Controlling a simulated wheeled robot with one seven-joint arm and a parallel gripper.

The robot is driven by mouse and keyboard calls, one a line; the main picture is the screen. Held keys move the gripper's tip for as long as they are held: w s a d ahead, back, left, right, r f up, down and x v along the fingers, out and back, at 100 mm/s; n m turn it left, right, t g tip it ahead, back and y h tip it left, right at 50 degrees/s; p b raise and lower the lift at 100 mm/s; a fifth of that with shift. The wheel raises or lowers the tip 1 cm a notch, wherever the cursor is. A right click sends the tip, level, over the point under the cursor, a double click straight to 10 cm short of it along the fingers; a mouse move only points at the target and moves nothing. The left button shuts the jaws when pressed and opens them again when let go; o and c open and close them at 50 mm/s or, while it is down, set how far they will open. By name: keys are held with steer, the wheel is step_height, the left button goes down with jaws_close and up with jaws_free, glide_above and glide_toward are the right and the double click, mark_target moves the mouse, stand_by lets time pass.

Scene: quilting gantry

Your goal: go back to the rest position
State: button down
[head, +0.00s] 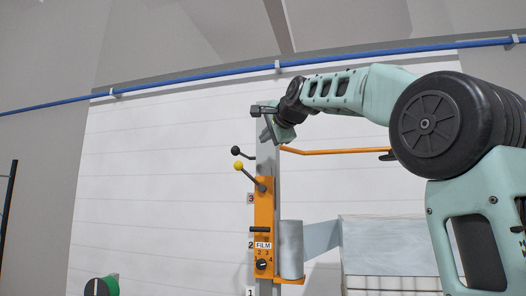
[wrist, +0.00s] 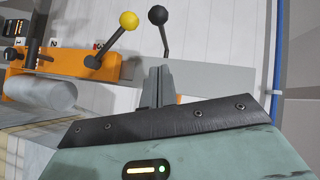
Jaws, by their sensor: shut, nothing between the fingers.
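My gripper (head: 262,111) is raised at the top of the grey post (head: 268,160) in the head view, with my arm reaching in from the right. In the wrist view its grey fingers (wrist: 158,86) are together with nothing between them. A black-knobbed lever (head: 237,151) and a yellow-knobbed lever (head: 238,166) stick out from the post below the gripper. In the wrist view the yellow-knobbed lever (wrist: 127,21) and black-knobbed lever (wrist: 158,16) show beyond the fingers; the fingers appear apart from both.
An orange panel (head: 263,212) marked FILM, with a dial, is on the post. A pale film roll (head: 291,250) stands beside it, its sheet leading to a wrapped stack (head: 390,255). An orange bar (head: 335,152) runs right. A blue pipe (head: 200,82) crosses the wall.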

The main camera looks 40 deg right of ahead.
steer(key=shift+s+a+r, duration=0.1)
steer(key=shift+s+r, duration=0.1)
steer(key=shift+s, duration=0.05)
stand_by(0.5)
steer(key=w+a+f+n+g+y+b, duration=0.2)
steer(key=a+f+n+y, duration=0.1)
steer(key=a+f, duration=0.65)
steer(key=s+a+f+n+g+y+b, duration=0.1)
steer(key=s+a+f+n+g, duration=0.15)
steer(key=a+f, duration=0.55)
steer(key=s+a+f+n+g+y+b, duration=0.1)
steer(key=s+a+f+n+g, duration=0.25)
steer(key=f, duration=0.85)
steer(key=s+a+f+n+y+b, duration=0.1)
steer(key=s+a+f+n+b, duration=0.2)
steer(key=a+f, duration=0.55)
steer(key=s+a+f+n+g+b, duration=0.15)
steer(key=s+f+n, duration=0.25)
steer(key=s+f, duration=0.45)
steer(key=s+a+f+n+g, duration=0.35)
steer(key=s+f, duration=0.35)
steer(key=f, duration=0.3)
steer(key=s+d+f+n+g+h+b, duration=0.1)
steer(key=s+d+f+n+g+h, duration=0.1)
steer(key=s+f+n, duration=0.3)
steer(key=s+f, duration=0.4)
steer(key=s, duration=0.3)
steer(key=shift+s+d+f+n, duration=0.3)
steer(key=shift+s+f+n, duration=0.05)
steer(key=shift+s, duration=0.05)
